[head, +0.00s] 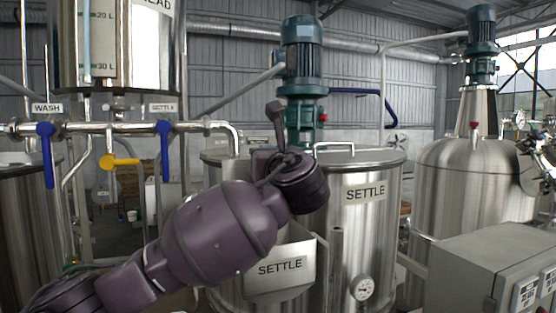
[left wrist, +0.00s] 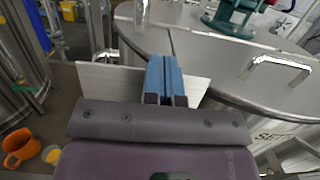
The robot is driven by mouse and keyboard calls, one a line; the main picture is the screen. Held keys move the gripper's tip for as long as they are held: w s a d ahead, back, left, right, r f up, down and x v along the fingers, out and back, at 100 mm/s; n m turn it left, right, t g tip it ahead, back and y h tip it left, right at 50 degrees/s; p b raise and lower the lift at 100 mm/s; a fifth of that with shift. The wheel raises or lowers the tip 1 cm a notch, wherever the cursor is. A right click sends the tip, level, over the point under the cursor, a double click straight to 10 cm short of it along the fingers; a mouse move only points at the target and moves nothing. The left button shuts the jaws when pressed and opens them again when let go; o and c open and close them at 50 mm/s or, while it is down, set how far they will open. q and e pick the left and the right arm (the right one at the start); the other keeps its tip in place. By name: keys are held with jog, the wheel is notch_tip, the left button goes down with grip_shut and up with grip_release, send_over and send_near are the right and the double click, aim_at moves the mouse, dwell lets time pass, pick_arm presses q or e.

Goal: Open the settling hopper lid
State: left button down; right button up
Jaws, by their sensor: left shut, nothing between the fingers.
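The settling hopper (head: 281,268) is a steel box labelled SETTLE on the front of the SETTLE tank (head: 362,220). My left arm crosses in front of its upper left part in the head view, and the hand hides the fingertips there. In the left wrist view my left gripper (left wrist: 166,82) has its blue fingers together, with nothing between them. A pale flat plate (left wrist: 108,80) shows on both sides of the fingers, beside the tank rim. It looks like the hopper lid, but I cannot tell how far it is raised or whether the fingers touch it.
The tank top has a bar handle (head: 333,147) and a green motor (head: 303,70). Pipes with blue valve handles (head: 47,155) stand at the left. A grey control box (head: 480,265) stands at the lower right. An orange bucket (left wrist: 20,147) is on the floor.

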pick_arm(q)
jog(key=shift+w+a+r, duration=0.1)
jog(key=shift+w+a, duration=0.15)
jog(key=shift+w, duration=0.1)
pick_arm(e)
jog(key=shift+w+d, duration=0.15)
jog(key=shift+w, duration=0.1)
jog(key=shift+r, duration=0.1)
pick_arm(q)
jog(key=shift+s, duration=0.1)
